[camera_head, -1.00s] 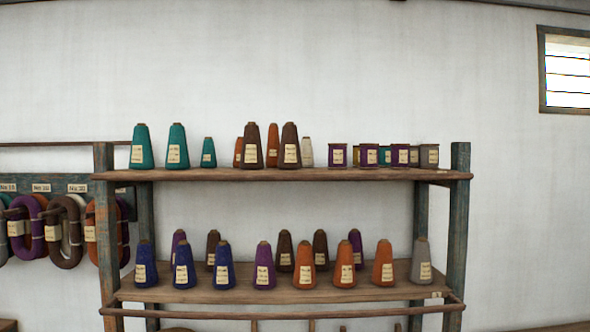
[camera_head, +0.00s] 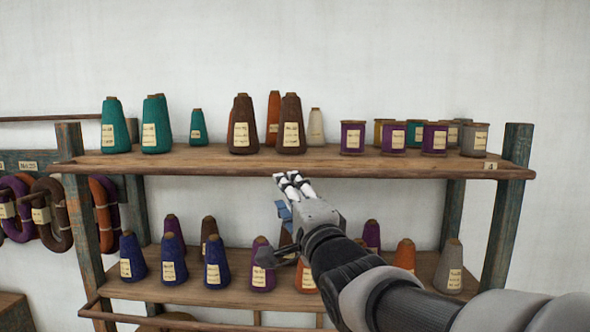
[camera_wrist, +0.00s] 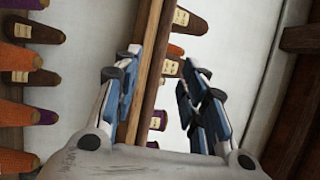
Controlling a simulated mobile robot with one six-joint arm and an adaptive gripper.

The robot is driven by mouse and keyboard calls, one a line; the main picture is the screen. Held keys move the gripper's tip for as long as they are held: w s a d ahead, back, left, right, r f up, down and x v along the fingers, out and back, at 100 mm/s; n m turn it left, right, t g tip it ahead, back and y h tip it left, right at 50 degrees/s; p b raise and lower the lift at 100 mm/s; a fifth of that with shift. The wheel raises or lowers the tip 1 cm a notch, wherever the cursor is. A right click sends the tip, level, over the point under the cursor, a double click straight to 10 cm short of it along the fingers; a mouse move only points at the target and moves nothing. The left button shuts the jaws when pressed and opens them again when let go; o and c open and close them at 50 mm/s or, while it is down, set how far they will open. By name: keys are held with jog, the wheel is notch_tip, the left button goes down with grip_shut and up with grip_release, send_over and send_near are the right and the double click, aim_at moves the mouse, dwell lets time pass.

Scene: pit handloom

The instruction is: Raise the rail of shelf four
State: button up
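The upper shelf (camera_head: 215,160) carries a small tag near its right end, too small to read surely. A round wooden rail (camera_head: 420,170) runs along its front edge, at about board level. It also shows in the wrist view (camera_wrist: 148,75) as a bar crossing the gap between my fingers. My gripper (camera_head: 292,183) is just below and in front of this rail, near its middle. In the wrist view my gripper (camera_wrist: 163,85) has its fingers spread, one on each side of the bar in the picture. I cannot tell whether they touch it.
Cones (camera_head: 240,125) and spools (camera_head: 395,138) stand on the upper shelf behind the rail. A lower shelf (camera_head: 195,285) holds several cones below my arm, with its own rail (camera_head: 190,324). Yarn hanks (camera_head: 45,215) hang at the left.

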aim_at(274, 172)
jog(key=p+x, duration=0.2)
jog(key=x, duration=0.9)
jog(key=shift+w+r, duration=0.1)
jog(key=shift+w, duration=0.05)
jog(key=shift+c, duration=0.4)
grip_shut()
